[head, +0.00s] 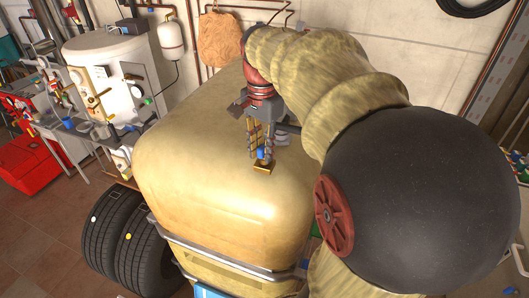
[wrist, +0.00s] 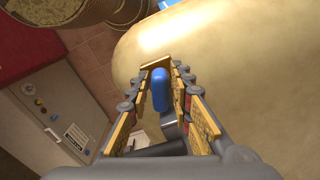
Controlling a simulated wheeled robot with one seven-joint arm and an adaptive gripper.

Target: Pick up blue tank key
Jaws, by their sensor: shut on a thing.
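The blue tank key (head: 261,154) is between the fingers of my gripper (head: 262,149), above the top of the large yellow tank (head: 190,160). A small brass piece (head: 262,169) shows just below the key; I cannot tell if it touches the tank. In the wrist view, the rounded blue key (wrist: 161,88) stands between the two brass-padded fingers of my gripper (wrist: 163,82), which are shut on it. The fingers hide part of its sides.
Dark tyres (head: 125,235) stand at the tank's lower left. A white boiler (head: 115,75), a cluttered workbench (head: 90,135) and a red box (head: 30,165) are further left. A small white tank (head: 171,40) and copper pipes are on the back wall.

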